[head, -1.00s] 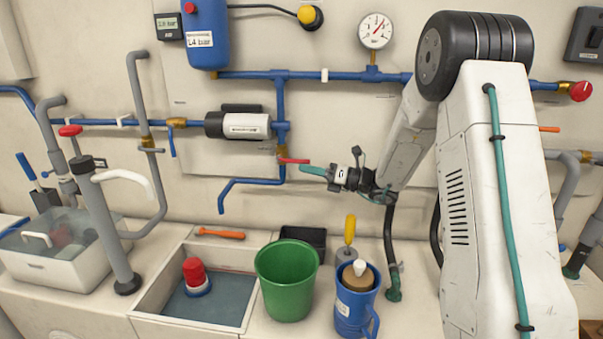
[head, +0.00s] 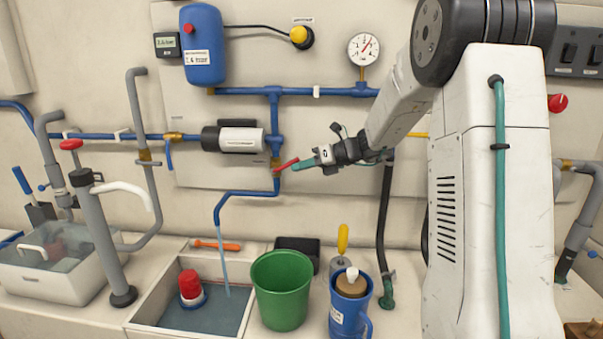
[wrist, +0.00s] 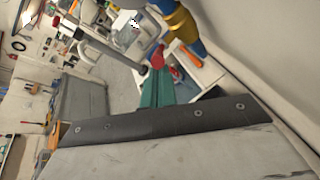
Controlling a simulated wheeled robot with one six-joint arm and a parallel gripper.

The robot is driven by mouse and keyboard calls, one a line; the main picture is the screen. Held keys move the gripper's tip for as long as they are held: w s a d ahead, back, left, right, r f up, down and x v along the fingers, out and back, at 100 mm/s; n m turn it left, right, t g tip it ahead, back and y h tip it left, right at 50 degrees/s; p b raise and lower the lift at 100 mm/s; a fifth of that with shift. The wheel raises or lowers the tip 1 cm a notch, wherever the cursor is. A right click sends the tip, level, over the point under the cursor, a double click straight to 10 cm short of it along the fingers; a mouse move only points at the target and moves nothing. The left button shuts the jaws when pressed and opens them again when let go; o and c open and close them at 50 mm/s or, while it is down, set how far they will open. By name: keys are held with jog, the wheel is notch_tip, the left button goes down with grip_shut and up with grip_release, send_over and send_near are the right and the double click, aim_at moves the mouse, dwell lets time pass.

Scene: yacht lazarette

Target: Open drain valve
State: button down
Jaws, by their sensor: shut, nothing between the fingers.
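The drain valve has a brass body (head: 275,162) under the vertical blue pipe and a red lever (head: 287,165), tilted up to the right. In the wrist view its red end (wrist: 157,56) and brass body (wrist: 184,26) show just beyond my fingertips. My gripper (head: 300,164) has teal fingers, shut with nothing between them. The tips are at the lever's free end; I cannot tell whether they touch it. The fingers also show in the wrist view (wrist: 157,86). The blue outlet pipe (head: 218,208) pours a thin stream of water (head: 226,268) into the sink (head: 160,318).
A red-topped float (head: 190,286) is in the sink. A green bucket (head: 282,292) and a blue jug (head: 347,308) stand to its right. A grey hand pump (head: 107,245) stands at left. A gauge (head: 363,49) and blue tank (head: 203,45) are above.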

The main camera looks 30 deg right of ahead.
jog(key=shift+a+r, duration=0.15)
jog(key=shift+r, duration=0.15)
jog(key=shift+w+r, duration=0.1)
dwell(0.5)
jog(key=s+a+v, duration=0.1)
jog(key=v, duration=1.1)
jog(key=shift+s+a+r, duration=0.2)
jog(key=shift+a+r, duration=0.05)
jog(key=shift+r, duration=0.05)
dwell(0.9)
